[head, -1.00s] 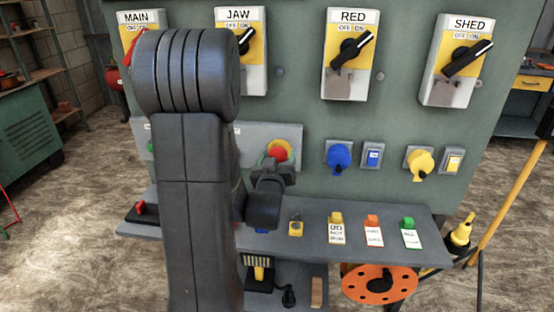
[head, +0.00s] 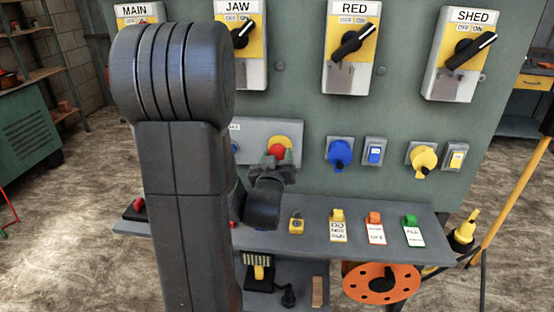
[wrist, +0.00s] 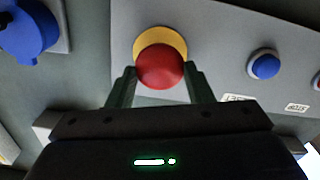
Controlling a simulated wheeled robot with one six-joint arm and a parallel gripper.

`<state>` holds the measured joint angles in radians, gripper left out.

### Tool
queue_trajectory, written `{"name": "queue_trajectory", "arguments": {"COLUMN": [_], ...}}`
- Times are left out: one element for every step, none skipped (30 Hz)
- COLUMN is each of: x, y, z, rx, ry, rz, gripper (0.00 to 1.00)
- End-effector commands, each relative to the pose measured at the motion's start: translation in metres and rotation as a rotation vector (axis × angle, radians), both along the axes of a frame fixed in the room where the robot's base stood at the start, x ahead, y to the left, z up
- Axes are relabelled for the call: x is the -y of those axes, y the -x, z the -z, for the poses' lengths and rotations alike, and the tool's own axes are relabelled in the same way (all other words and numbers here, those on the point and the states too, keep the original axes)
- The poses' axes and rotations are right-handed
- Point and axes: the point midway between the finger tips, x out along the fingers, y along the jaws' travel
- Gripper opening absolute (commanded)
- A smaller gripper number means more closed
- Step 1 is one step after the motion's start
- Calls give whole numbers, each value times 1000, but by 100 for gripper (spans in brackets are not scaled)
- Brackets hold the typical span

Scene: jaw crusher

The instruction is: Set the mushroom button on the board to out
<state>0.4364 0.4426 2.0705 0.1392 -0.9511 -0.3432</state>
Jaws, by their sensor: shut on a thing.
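The red mushroom button (head: 277,151) sits on a yellow round plate on the grey button panel (head: 247,131), below the JAW switch. In the wrist view the red button head (wrist: 160,67) is in front of the yellow plate (wrist: 160,37). My gripper (wrist: 160,77) has one green finger on each side of the head and is shut on it. In the head view my gripper (head: 279,157) is at the button and covers its lower part. I cannot tell whether the button is in or out.
A blue push button (wrist: 265,65) is on the same panel. A shelf (head: 375,213) with several tags juts out below. Rotary switches are above. My arm hides part of the board.

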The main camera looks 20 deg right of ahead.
Motion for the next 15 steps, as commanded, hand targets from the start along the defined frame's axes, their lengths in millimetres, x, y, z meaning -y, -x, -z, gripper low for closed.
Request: {"name": "queue_trajectory", "arguments": {"x": [-1, -1, -1, -1, 0, 0, 0, 0, 0, 0, 0, 0, 0, -1, -1], "y": [2, 2, 2, 2, 2, 2, 1, 1, 1, 1, 1, 1, 1, 1, 2], "z": [2, 2, 2, 2, 2, 2, 2, 2, 2, 2, 2, 2, 1, 1, 2], "rx": [-6, -7, -7, -7, -6, -6, -6, -5, -5, -5, -5, -4, -4, -4, -4], "ry": [-4, -4, -4, -4, -4, -4, -4, -3, -3, -3, -3, -3, -3, -3, -3], "rz": [1, 1, 1, 1, 1, 1, 1, 1, 1, 1, 1, 0, 0, 0, 0], "gripper": [6, 6, 52, 58, 64, 69, 69, 69, 69, 69, 69, 69, 69, 69, 69]}}
